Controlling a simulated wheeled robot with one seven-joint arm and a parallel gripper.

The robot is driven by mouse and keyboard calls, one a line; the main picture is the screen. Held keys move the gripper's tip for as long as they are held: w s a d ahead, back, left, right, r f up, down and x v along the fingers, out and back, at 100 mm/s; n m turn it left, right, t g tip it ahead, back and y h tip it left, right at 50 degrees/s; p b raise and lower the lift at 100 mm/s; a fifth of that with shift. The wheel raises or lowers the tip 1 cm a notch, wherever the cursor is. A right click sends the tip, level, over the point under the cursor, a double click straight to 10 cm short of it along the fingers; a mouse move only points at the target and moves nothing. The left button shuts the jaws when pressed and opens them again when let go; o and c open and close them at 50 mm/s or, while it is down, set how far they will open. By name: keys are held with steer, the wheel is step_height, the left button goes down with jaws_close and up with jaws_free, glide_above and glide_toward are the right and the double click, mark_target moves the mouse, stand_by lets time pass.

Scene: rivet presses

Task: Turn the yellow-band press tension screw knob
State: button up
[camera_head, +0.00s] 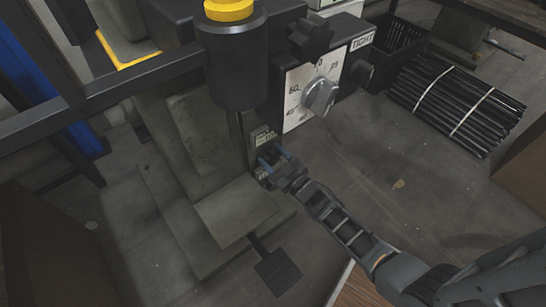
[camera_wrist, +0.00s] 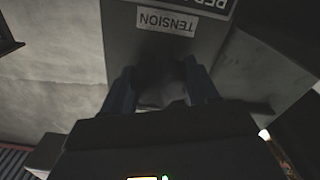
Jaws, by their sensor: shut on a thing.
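The press with the yellow band (camera_head: 228,10) stands at the upper middle of the head view. My gripper (camera_head: 268,162) reaches to the press's lower side, below the dial. In the wrist view my gripper (camera_wrist: 165,92) has its two fingers on either side of a dark knob (camera_wrist: 160,72), just under the TENSION label (camera_wrist: 166,20). The fingers are shut on this knob. The knob is dim in the wrist view and mostly hidden by my gripper in the head view.
A white dial plate with a grey knob (camera_head: 320,96) sits above my gripper. A bundle of black rods (camera_head: 456,100) and a black crate (camera_head: 398,45) lie at the right. A dark pedal (camera_head: 277,272) is on the floor below. The floor at right is mostly clear.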

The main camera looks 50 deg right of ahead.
steer(key=o, duration=1)
steer(key=shift+s, duration=0.1)
steer(key=p+v, duration=0.1)
steer(key=v, duration=0.6)
steer(key=shift+s, duration=0.3)
steer(key=shift+a+r, duration=0.1)
steer(key=shift+a, duration=0.05)
